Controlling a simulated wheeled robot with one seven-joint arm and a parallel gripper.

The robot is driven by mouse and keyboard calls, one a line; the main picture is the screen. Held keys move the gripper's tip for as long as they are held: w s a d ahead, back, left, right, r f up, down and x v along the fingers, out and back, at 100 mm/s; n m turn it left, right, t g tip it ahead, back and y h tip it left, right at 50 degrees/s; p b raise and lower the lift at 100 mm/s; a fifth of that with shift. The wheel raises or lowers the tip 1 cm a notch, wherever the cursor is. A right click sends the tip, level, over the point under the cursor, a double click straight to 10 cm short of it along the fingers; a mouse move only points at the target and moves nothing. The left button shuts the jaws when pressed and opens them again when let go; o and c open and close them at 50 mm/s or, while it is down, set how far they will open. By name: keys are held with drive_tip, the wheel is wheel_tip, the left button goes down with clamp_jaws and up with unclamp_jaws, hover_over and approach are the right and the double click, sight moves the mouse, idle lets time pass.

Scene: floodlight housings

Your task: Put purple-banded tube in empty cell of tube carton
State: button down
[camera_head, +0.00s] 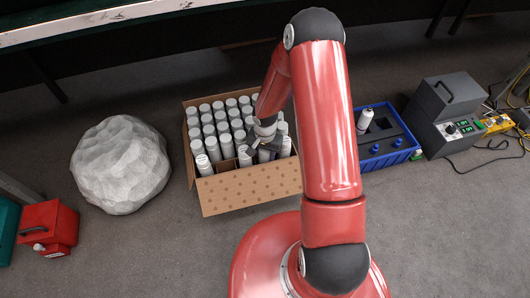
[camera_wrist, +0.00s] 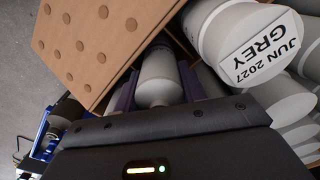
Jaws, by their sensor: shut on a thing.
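The tube carton (camera_head: 250,190) is an open brown box packed with rows of white tubes. My gripper (camera_head: 264,143) is over its front row, right of the middle. In the wrist view my gripper (camera_wrist: 160,92) is shut on a pale grey-white tube (camera_wrist: 158,68), with dark purple-tinted strips on both sides of it. I cannot make out a purple band on the tube itself. The held tube is close to the carton's dotted flap (camera_wrist: 85,35); its depth in a cell is unclear. A brown gap shows in the front row, left of my gripper.
A neighbouring tube (camera_wrist: 250,40) labelled "JUN 2027 GREY" stands close to the held one. A blue tray (camera_head: 388,158) with a white tube (camera_head: 365,120) is right of the carton. A pale boulder (camera_head: 120,165) is left. Grey equipment (camera_head: 447,115) and cables are far right.

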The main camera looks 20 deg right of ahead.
drive_tip(key=shift+f, duration=0.15)
drive_tip(key=c, duration=0.8)
unclamp_jaws()
